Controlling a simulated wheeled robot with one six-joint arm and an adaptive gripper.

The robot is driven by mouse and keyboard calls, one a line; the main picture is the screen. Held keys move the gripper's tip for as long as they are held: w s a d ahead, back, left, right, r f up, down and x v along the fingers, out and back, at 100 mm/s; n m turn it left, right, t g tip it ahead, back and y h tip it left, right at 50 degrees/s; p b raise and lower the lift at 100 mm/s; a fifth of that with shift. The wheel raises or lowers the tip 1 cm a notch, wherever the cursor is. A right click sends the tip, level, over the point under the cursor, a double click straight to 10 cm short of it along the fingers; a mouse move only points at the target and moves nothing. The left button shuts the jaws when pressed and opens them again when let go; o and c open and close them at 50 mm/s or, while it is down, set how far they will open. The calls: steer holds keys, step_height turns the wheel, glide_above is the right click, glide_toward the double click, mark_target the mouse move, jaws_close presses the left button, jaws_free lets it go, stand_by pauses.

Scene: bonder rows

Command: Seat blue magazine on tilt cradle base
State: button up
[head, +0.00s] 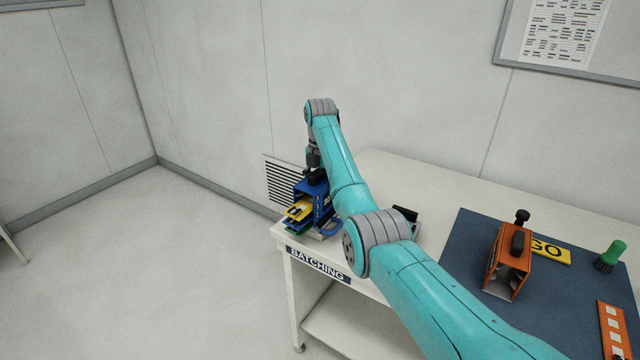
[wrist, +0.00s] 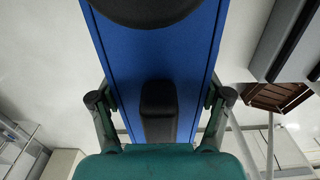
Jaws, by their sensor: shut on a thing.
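The blue magazine (head: 322,203) is at the left end of the batching table, upright or nearly so, with slotted sides and yellow and blue pieces (head: 298,209) at its open front. My gripper (head: 315,172) is above it and shut on it. In the wrist view the magazine's blue top (wrist: 120,60) fills the space between the fingers of my gripper (wrist: 160,97), with a black grip (wrist: 158,108) between them. I cannot make out the tilt cradle base clearly; the magazine and my arm hide that spot. Whether the magazine touches a base cannot be told.
The white table (head: 375,170) carries a BATCHING label (head: 318,265) on its front edge. A dark mat (head: 460,240) at right holds an orange magazine (head: 508,258), a yellow GO sign (head: 552,252) and a green brush (head: 610,255). A dark-topped item (head: 405,213) is partly behind my arm.

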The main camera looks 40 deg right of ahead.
steer(key=o, duration=1.6)
steer(key=shift+c, duration=0.2)
steer(key=shift+f, duration=0.15)
step_height(320, 180, up, 8)
steer(key=shift+f, duration=0.2)
stand_by(0.4)
